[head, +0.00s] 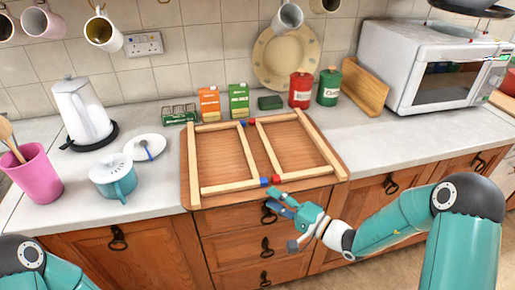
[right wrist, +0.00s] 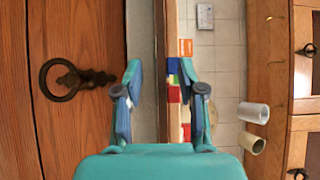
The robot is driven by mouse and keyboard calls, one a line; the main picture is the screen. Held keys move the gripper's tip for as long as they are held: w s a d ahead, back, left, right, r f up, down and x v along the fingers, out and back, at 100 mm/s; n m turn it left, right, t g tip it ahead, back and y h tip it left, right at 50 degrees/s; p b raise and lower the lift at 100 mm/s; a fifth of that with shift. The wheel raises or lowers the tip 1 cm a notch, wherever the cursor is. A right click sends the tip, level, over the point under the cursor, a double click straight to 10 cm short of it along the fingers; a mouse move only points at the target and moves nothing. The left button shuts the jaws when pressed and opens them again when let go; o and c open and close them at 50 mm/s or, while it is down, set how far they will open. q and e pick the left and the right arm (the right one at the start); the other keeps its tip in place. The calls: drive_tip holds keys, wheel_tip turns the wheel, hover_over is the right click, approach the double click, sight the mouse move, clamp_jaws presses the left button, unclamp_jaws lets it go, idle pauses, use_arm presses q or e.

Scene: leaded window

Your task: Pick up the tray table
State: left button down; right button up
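The tray table (head: 218,152) lies on the counter, its brown wooden top down and its pale legs folded flat, with red and blue leg tips near the middle. Its front edge is near the counter's front edge. My right gripper (head: 281,222) is open and empty, in front of the drawers just below the tray's front edge. In the right wrist view the gripper (right wrist: 161,72) has its two fingers apart, with the tray edge (right wrist: 174,30) showing as a brown strip beyond them. I cannot tell the exact gap. My left gripper is outside the view; only my left arm link shows.
Behind the tray stand an orange carton (head: 209,104), a green carton (head: 239,101), a red tin (head: 301,90) and a green tin (head: 328,86).

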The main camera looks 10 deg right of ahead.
drive_tip(key=shift+x, duration=1.15)
drive_tip(key=shift+s, duration=0.1)
clamp_jaws()
drive_tip(key=shift+r, duration=0.15)
